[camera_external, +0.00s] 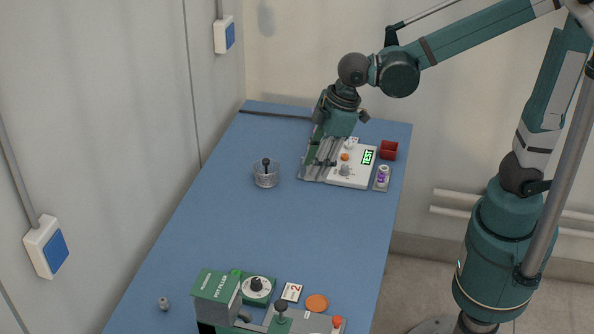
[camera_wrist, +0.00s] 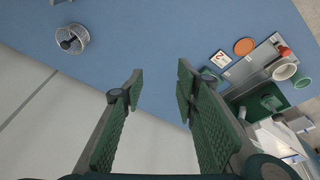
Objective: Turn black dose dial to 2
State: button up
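The black dose dial (camera_external: 257,284) sits on a round white face beside the green box marked POT FILLER (camera_external: 216,287), at the front of the table. Its scale and pointer are too small to read. A white card reading 2 (camera_external: 291,292) lies right of it; the card also shows in the wrist view (camera_wrist: 220,60). There, a finger mostly hides the dial area. My gripper (camera_external: 318,160) is far from the dial, pointing down over the table's back half. In the wrist view my gripper (camera_wrist: 158,88) is open, with nothing between its fingers.
A clear cup (camera_external: 266,176) with a black-knobbed item stands mid-back. A TEST meter (camera_external: 352,172) and red box (camera_external: 389,150) are at the back right. The table's middle is clear.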

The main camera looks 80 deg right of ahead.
jog(key=w+a+f+n+g+p, duration=0.1)
jog(key=w+a+f+n+p, duration=0.15)
jog(key=a, duration=0.35)
jog(key=w+a+f+n+g+p, duration=0.1)
jog(key=w+a+f, duration=0.1)
jog(key=w+a, duration=0.3)
jog(key=n+g+h+p, duration=0.1)
jog(key=n+p, duration=0.2)
jog(key=n, duration=0.1)
send_over(254, 285)
jog(key=shift+m, duration=0.25)
jog(key=shift+f, duration=4.5)
jog(key=shift+f+b, duration=0.35)
jog(key=shift+f, duration=3.55)
jog(key=c, duration=0.9)
